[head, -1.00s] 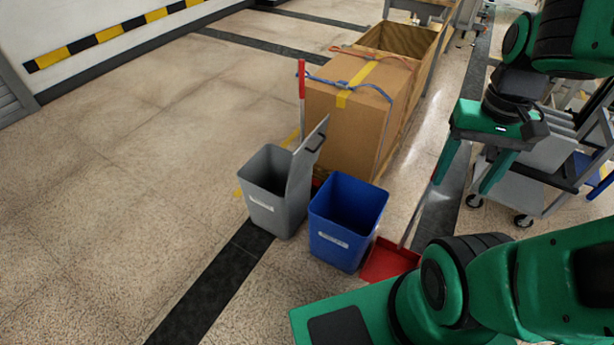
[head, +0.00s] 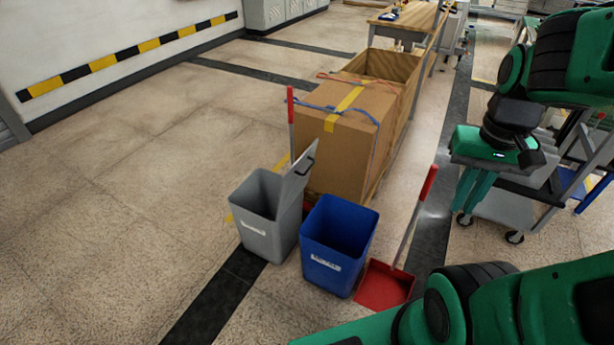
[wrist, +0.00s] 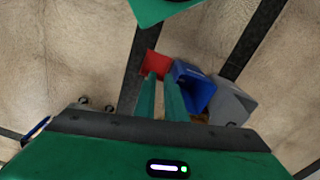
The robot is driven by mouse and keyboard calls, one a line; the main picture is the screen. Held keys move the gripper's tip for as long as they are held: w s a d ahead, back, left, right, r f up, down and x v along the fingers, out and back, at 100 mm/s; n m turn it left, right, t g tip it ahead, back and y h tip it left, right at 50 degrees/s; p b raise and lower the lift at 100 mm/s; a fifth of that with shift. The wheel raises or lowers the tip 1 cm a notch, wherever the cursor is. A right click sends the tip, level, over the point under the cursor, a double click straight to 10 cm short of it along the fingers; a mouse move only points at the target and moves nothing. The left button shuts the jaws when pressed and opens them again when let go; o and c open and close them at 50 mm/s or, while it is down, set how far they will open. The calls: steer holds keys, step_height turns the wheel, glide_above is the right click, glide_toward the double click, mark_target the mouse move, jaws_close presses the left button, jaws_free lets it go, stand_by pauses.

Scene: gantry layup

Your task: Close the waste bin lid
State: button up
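The grey waste bin (head: 262,232) stands on the floor left of the blue bin, with a white label on its front. Its grey lid (head: 296,185) stands up steeply along the bin's right side, with a dark handle near the top, and the bin's mouth is uncovered. The bin also shows at the right of the wrist view (wrist: 232,100). My gripper (head: 468,207) is in the air to the right of the bins, well apart from the lid. Its fingers point down and lie close together with nothing between them; they also show in the wrist view (wrist: 160,78).
An open blue bin (head: 338,250) stands right beside the grey one. A red dustpan (head: 383,286) with an upright handle lies to its right. A large cardboard box (head: 345,150) and a red-tipped pole (head: 291,115) stand behind. A grey cart (head: 510,208) is at right. Floor at left is clear.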

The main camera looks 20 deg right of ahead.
steer(key=shift+t+h, duration=0.7)
steer(key=shift+t, duration=0.1)
steer(key=w+f, duration=0.1)
steer(key=w, duration=0.3)
steer(key=w+d+f, duration=0.1)
steer(key=w, duration=0.4)
steer(key=w+f, duration=0.2)
steer(key=w, duration=0.2)
steer(key=shift+w+d+f, duration=0.1)
steer(key=shift+w+d, duration=0.2)
steer(key=shift+w, duration=0.1)
jaws_close()
steer(key=w+a+f+t, duration=0.2)
steer(key=w+a+f, duration=0.3)
steer(key=w+f, duration=0.3)
steer(key=w+a+f+m+t+y, duration=0.1)
steer(key=w+a+f, duration=0.4)
steer(key=w+f, duration=0.4)
steer(key=w+a+f+t+y, duration=0.1)
steer(key=w+a+f, duration=0.4)
steer(key=w, duration=1.4)
steer(key=shift+f+t, duration=0.8)
steer(key=shift+f, duration=1.3)
steer(key=shift+d, duration=0.1)
